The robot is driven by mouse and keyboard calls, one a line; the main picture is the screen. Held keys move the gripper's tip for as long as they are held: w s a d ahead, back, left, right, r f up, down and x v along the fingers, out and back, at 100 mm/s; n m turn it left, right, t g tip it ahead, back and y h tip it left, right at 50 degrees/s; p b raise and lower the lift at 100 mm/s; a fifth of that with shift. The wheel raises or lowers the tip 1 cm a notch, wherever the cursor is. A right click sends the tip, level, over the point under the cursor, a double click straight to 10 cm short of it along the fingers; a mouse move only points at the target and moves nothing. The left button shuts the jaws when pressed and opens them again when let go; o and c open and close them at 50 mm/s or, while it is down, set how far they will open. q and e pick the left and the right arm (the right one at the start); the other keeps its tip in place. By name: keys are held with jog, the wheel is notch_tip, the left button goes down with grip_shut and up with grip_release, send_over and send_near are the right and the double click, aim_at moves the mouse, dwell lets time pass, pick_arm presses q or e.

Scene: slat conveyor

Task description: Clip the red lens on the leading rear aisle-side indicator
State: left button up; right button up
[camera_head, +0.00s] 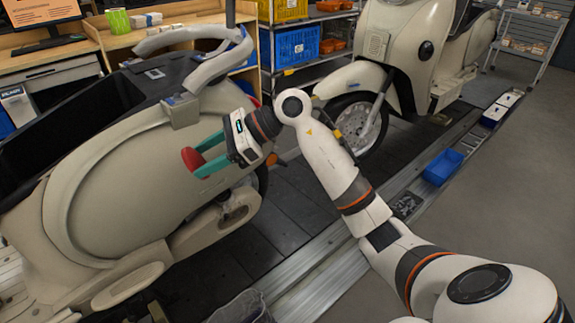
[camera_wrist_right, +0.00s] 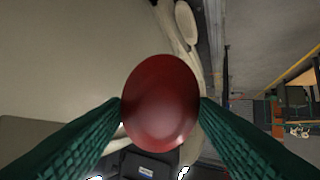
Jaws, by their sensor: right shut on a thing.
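My right gripper (camera_head: 200,168) has teal fingers and is shut on a red lens (camera_head: 192,159). It holds the lens in the air, in front of the cream side panel of the near scooter (camera_head: 120,200). In the right wrist view the lens (camera_wrist_right: 160,100) is a round, glossy dome between the two fingertips (camera_wrist_right: 160,108). An orange indicator (camera_head: 271,159) shows just right of my right wrist, partly hidden by it. The lens is apart from that indicator. A small red part (camera_head: 254,101) shows above the wrist. My left gripper is not in view.
A second cream scooter (camera_head: 400,50) stands at the back right. A blue bin (camera_head: 443,167) sits along the conveyor's aisle edge. Shelves with a blue crate (camera_head: 298,46) and a wooden bench (camera_head: 150,35) stand behind. The grey floor at right is clear.

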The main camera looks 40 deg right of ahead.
jog(key=w+d+f+m+t+h+b, duration=0.1)
jog(key=d+f+m+t+h, duration=0.2)
jog(key=d+f+m+t, duration=0.5)
jog(key=d+f+m+t+h+b, duration=0.1)
jog(key=d+f+t+h, duration=0.2)
jog(key=d, duration=0.9)
jog(key=b+x, duration=0.1)
jog(key=x, duration=0.6)
jog(key=shift+r, duration=0.25)
jog(key=shift+d+r+m, duration=0.1)
jog(key=shift+d+m, duration=0.05)
jog(key=shift+m, duration=0.15)
jog(key=shift+w, duration=0.2)
jog(key=o, duration=1)
jog(key=shift+o, duration=0.2)
